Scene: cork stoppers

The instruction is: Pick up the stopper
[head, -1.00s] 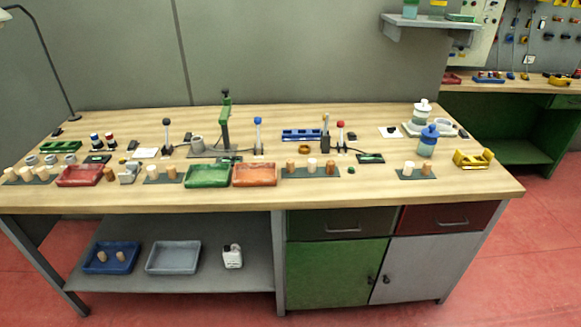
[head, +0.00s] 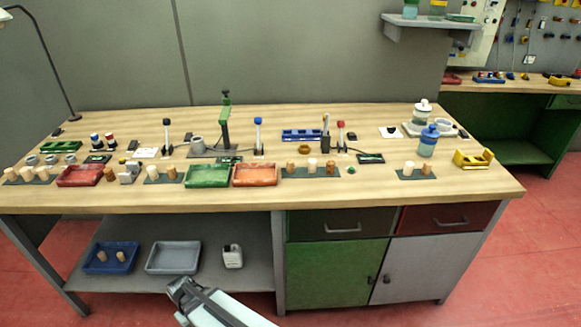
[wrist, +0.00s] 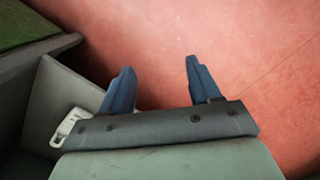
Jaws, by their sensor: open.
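Two more stoppers (head: 121,256) are in the blue tray on the lower shelf. I cannot tell which stopper is meant. My gripper shows in the wrist view (wrist: 157,80), its two blue fingers apart with nothing between them, above the red floor. In the head view my arm is at the bottom, in front of the lower shelf.
A red tray (head: 62,180), a green tray (head: 189,184) and an orange tray (head: 236,182) line the bench's front. A grey tray (head: 173,270) and a white bottle (head: 233,256) stand on the lower shelf. Upright levers stand behind. The front right bench top (head: 450,190) is clear.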

